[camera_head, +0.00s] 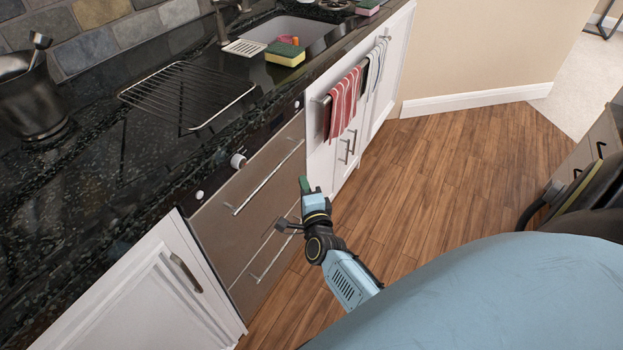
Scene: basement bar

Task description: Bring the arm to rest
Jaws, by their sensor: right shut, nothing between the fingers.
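My right arm comes in from the lower right, with a light blue and black forearm and wrist. A green tip shows at the top of the wrist. My left gripper is not in view.
The dark speckled counter (100,185) bears a wire rack (187,95), a metal pot (30,105) and a sponge (285,53) by the sink (300,30). A red striped towel (342,102) hangs from a rail.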

